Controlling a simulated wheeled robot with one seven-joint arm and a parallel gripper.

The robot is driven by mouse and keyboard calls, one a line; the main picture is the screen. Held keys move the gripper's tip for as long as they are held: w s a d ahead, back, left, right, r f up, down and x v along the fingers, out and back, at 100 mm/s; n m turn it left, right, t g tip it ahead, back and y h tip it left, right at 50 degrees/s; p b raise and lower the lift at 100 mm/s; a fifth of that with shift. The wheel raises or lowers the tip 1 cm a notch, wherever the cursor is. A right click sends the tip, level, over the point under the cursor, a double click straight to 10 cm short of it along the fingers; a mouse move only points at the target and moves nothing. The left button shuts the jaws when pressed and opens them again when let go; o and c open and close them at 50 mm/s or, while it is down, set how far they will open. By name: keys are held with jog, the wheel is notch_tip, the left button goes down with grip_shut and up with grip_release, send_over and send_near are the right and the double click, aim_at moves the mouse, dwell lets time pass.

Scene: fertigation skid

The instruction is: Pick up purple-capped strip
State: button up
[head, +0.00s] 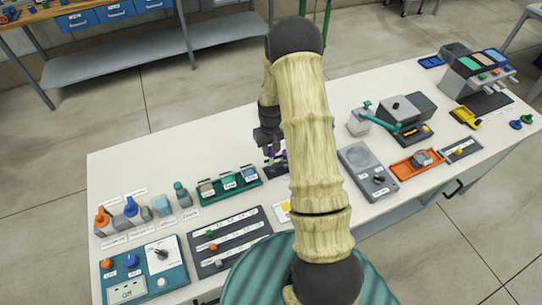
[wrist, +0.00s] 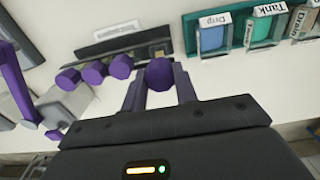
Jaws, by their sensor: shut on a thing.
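A purple-capped strip (wrist: 159,73) sits between the two fingers of my gripper (wrist: 158,88) in the wrist view. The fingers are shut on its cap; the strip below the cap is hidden. Several more purple caps (wrist: 95,72) stand in a row to its left, beside a dark labelled holder (wrist: 122,38). I cannot tell whether the held strip is clear of the holder. In the head view my gripper (head: 269,150) is over the bench at the holder (head: 276,171), and my arm hides much of that spot.
A green tray (head: 232,190) with labelled blocks stands just left of the holder. The white bench (head: 200,150) is clear behind it. A grey box with a dial (head: 367,172) lies right of my arm. Control panels (head: 140,272) fill the front left.

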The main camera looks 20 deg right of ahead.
notch_tip(320, 180, up, 5)
jog(key=shift+r+b, duration=0.2)
jog(key=shift+b, duration=0.3)
dwell(0.3)
